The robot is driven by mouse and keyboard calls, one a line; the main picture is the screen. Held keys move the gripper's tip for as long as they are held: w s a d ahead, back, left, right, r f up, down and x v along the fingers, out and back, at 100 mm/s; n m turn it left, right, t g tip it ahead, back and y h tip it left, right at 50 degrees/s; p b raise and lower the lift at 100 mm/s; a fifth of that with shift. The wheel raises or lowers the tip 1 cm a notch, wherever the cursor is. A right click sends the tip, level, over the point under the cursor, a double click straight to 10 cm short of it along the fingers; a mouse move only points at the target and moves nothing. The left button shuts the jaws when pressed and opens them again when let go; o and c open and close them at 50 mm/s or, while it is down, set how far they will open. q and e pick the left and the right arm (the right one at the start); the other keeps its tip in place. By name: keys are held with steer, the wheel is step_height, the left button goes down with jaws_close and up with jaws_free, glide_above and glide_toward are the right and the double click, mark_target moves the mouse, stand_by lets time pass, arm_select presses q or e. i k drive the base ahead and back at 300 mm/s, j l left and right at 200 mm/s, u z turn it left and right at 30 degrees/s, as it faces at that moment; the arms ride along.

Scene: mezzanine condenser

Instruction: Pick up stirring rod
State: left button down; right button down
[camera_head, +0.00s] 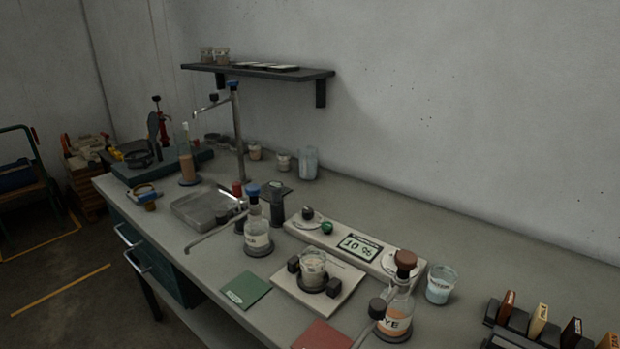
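I cannot clearly pick out a stirring rod on the grey bench (345,205). A thin pale line lies at the front edge of the shallow grey tray (190,208), too small to name. A glass beaker (313,266) stands on a pale plate with dark clamps or knobs around it, in front of a panel (362,246) that reads about "10 %". No rod is clear in the beaker. Neither of my grippers shows in the head view.
A bottle with a metal spout (258,238) and a dye bottle (396,312) stand near the front. A blue-liquid beaker (440,284) is at right. A tall metal post (238,135) rises behind the tray. A shelf (260,72) overhangs the back. The green mat (245,290) is bare.

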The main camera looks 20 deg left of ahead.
mark_target(238, 189)
steer(key=u, duration=1.3)
